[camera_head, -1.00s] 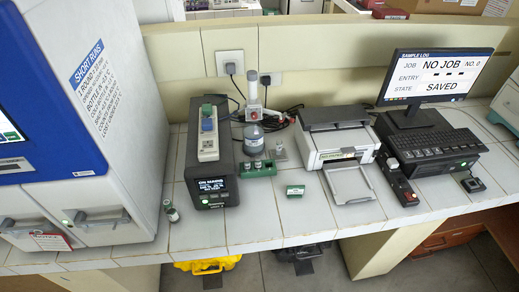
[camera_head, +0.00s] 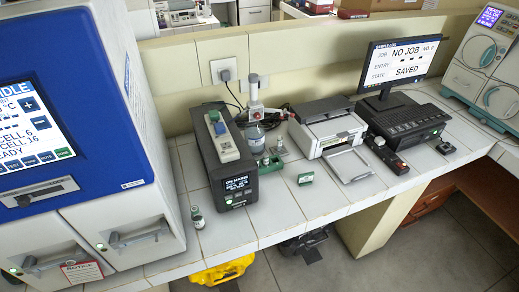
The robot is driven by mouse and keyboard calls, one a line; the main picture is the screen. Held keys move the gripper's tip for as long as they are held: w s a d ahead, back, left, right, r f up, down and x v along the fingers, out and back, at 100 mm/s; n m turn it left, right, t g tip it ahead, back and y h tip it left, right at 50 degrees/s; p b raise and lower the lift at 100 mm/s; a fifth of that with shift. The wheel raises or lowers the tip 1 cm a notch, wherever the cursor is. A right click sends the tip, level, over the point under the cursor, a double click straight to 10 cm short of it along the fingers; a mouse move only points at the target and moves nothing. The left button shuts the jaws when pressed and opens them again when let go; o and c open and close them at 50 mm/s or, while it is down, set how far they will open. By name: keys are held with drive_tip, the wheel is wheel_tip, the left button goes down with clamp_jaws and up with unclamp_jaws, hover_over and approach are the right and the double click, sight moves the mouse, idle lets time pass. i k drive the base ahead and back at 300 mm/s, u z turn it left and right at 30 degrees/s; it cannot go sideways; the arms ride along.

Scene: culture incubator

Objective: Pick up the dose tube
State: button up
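No label lets me tell for sure which thing is the dose tube. A small vial (camera_head: 197,217) with a dark cap and a pale label stands upright on the white tiled bench, just right of the incubator. A small green rack (camera_head: 269,166) with small capped items in it stands right of the black instrument; the items are too small to make out. A small green-and-white box (camera_head: 305,179) lies on the bench further right. My gripper is not in view.
The blue and white incubator (camera_head: 125,130) fills the left. The black instrument (camera_head: 222,160) stands behind the vial. A clear bottle (camera_head: 254,138), printer (camera_head: 328,128) and monitor (camera_head: 403,60) stand further right. Bare tiles (camera_head: 225,232) lie near the front edge.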

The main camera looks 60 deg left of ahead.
sight(280, 139)
drive_tip(key=z, duration=0.05)
drive_tip(key=k, duration=1.9)
drive_tip(key=u, duration=1.1)
drive_tip(key=i, duration=1)
drive_tip(key=z, duration=0.05)
